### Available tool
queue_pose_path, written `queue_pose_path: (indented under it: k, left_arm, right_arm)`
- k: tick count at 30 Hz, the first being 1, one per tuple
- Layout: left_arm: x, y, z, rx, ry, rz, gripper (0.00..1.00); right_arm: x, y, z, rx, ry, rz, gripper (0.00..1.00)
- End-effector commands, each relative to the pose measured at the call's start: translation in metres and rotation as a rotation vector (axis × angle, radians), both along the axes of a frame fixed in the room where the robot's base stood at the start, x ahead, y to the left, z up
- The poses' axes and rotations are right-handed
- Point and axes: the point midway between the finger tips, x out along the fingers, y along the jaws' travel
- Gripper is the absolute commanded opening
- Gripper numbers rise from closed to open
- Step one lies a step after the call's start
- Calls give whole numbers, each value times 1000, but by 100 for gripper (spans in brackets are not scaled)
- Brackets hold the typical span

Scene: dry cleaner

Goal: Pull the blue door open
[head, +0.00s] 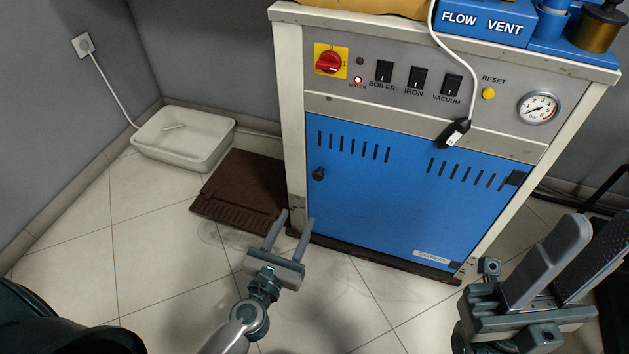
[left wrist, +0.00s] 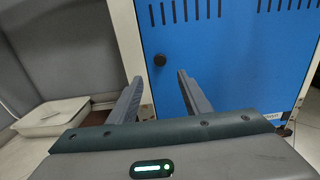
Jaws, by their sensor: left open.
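The blue door (head: 400,200) is the front of a steam cabinet and sits closed, flush in its cream frame. A small dark round knob (head: 318,174) is at its upper left, and dark hinges are on its right edge. My left gripper (head: 296,218) is open and empty, in front of and below the knob, not touching it. In the left wrist view the knob (left wrist: 159,60) appears between and just above the two fingertips (left wrist: 160,80), with the blue door (left wrist: 225,60) behind. My right gripper (head: 598,228) is open and empty at the lower right.
A control panel with a red switch (head: 330,61) and a gauge (head: 538,107) is above the door. A cable plug (head: 453,133) hangs over the door's top edge. A brown mat (head: 243,187) and a white basin (head: 183,138) lie left of the cabinet. The tiled floor in front is clear.

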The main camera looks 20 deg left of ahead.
Motion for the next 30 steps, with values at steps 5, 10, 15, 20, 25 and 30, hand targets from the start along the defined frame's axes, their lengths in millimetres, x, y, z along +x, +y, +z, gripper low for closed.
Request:
queue_pose_path:
  k: [5,10,15,20,25,30]
  left_arm:
    - [30,-1,2,1,-2,0,44]
    - [59,-2,1,1,-1,1,44]
    - [88,-3,1,2,-2,0,44]
    - [113,-4,0,2,-2,-1,44]
    - [132,-5,-1,1,0,-1,44]
    - [141,-5,0,1,0,0,44]
  right_arm:
    - [-1,-1,1,0,5,-4,31]
    - [-2,-2,-2,-4,13,-7,31]
    - [-2,-2,-5,-14,16,-9,31]
    - [-1,-2,-7,-18,17,-8,31]
    - [1,0,-6,-14,13,-4,31]
    - [1,0,-2,1,10,-2,31]
